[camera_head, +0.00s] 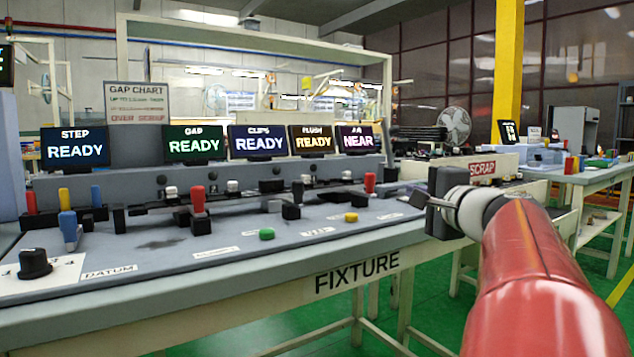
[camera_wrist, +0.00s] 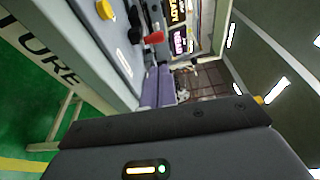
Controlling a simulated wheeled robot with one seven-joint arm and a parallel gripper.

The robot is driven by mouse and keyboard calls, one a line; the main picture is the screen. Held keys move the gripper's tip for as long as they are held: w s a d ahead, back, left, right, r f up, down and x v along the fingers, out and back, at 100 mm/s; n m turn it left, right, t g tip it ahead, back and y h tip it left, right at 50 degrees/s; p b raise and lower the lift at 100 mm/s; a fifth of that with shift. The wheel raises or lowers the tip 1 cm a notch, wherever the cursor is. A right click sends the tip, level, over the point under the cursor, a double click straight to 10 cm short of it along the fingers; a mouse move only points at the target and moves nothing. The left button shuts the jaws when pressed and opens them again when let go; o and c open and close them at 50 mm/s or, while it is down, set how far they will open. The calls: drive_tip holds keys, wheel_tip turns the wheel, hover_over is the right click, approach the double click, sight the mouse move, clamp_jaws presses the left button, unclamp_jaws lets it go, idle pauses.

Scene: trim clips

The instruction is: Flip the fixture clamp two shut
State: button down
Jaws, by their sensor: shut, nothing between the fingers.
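Two clamps with red upright handles stand on the grey fixture bench (camera_head: 130,262): a left clamp (camera_head: 198,198) and a right clamp (camera_head: 370,182). I cannot read a number on either. A red handle, apparently the right clamp, also shows in the wrist view (camera_wrist: 153,38), apart from my gripper. My gripper (camera_head: 432,204) is shut and empty, beyond the right end of the bench front edge and to the right of the right clamp. Its dark body fills the bottom of the wrist view.
A green button (camera_head: 267,234) and a yellow button (camera_head: 351,217) sit near the bench front. A black knob (camera_head: 34,264) and a blue handle (camera_head: 69,230) are at left. Several small screens line the back. A bin marked SCRAP (camera_head: 482,168) stands behind my gripper.

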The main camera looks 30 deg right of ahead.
sight(366, 178)
drive_tip(key=w+p, duration=0.1)
drive_tip(key=w, duration=0.3)
drive_tip(key=w+d, duration=0.1)
drive_tip(key=w, duration=0.4)
drive_tip(key=w+d+p, duration=0.1)
drive_tip(key=w, duration=0.3)
drive_tip(key=shift+w+d+p, duration=0.2)
drive_tip(key=shift+w+p, duration=0.1)
drive_tip(key=shift+w, duration=0.1)
drive_tip(key=w, duration=0.4)
drive_tip(key=shift+w+a, duration=0.2)
drive_tip(key=shift+r, duration=0.1)
